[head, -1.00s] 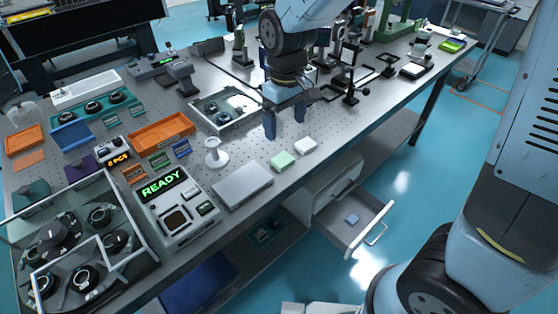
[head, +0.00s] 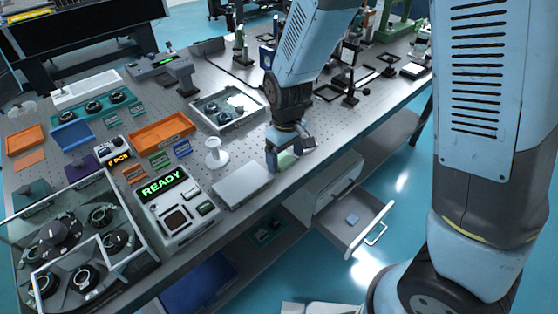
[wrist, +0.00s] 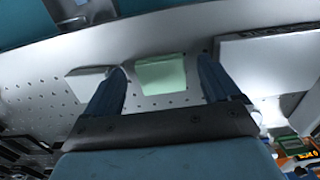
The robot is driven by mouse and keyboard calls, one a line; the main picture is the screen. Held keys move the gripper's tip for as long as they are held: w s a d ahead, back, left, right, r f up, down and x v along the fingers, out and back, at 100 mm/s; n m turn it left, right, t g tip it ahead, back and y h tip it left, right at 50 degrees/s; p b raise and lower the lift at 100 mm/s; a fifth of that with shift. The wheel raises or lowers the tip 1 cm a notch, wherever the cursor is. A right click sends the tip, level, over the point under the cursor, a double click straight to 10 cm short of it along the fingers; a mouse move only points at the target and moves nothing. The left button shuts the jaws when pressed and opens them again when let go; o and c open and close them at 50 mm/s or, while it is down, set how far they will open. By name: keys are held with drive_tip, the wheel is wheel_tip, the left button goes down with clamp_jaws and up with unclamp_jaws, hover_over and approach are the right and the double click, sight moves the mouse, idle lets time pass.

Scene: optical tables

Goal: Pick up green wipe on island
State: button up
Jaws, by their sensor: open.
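The green wipe (head: 287,160) lies on the perforated metal table top near its front edge, partly hidden by my gripper in the head view. In the wrist view the green wipe (wrist: 161,74) shows whole between the two fingers, a little beyond their tips. My gripper (head: 285,164) is open and empty, low over the wipe. In the wrist view my gripper (wrist: 161,72) has its fingers well apart, one on each side of the wipe. I cannot tell exactly how high the fingertips are above the table.
A white block (wrist: 92,73) lies beside the wipe, close to one finger. A flat silver box (head: 242,185) lies on the other side. A white spool-like stand (head: 215,153) is behind it. An open drawer (head: 352,222) juts out below the table's front edge.

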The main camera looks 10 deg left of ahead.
drive_tip(key=shift+f, duration=0.35)
drive_tip(key=c, duration=1.1)
drive_tip(key=shift+r, duration=0.15)
